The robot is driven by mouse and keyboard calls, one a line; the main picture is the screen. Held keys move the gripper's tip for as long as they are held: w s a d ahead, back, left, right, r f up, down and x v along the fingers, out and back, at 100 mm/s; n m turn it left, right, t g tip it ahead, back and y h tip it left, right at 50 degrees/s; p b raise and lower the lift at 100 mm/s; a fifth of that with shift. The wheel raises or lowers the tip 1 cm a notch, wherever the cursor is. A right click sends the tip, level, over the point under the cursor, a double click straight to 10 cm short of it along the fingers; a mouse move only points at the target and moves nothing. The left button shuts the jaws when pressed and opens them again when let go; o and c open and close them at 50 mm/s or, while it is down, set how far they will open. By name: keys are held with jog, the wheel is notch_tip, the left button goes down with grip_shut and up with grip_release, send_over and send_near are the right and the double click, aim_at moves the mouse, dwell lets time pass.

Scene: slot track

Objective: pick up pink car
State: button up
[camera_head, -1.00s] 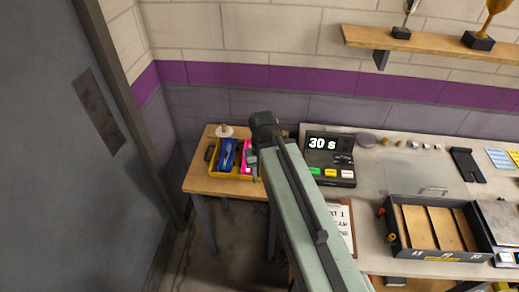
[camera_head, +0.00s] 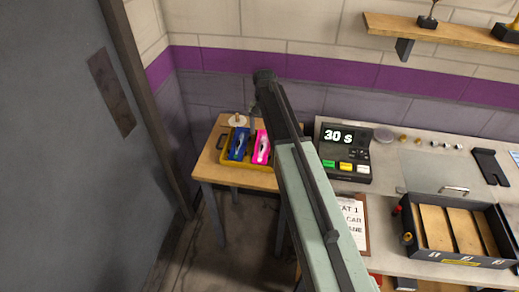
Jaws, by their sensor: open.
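The pink car (camera_head: 262,147) lies in a yellow tray (camera_head: 243,180) on a small wooden table, just right of a blue car (camera_head: 239,145). Its right side is close to my arm in the picture. My gripper (camera_head: 256,106) is at the far end of my arm, above and behind the tray in the picture. It is small and dark, and I see nothing held in it. The fingers are hard to make out. The pink car appears apart from it.
The small wooden table (camera_head: 208,171) stands by the grey door (camera_head: 75,170). To the right is a bench with a "30 s" timer box (camera_head: 345,155), a clipboard (camera_head: 355,225) and a black tray with wooden slats (camera_head: 430,255). A white round thing (camera_head: 237,120) sits behind the yellow tray.

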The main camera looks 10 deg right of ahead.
aim_at(263, 142)
jog(key=f+b, duration=0.7)
jog(key=f, duration=0.1)
jog(key=shift+w+a+b, duration=0.1)
jog(key=shift+w+b, duration=0.1)
jog(key=shift+b, duration=0.2)
jog(key=shift+r, duration=0.15)
jog(key=c, duration=1.3)
notch_tip(263, 142, up, 10)
jog(key=p, duration=1)
jog(key=shift+r+p, duration=0.15)
jog(key=shift+p, duration=0.2)
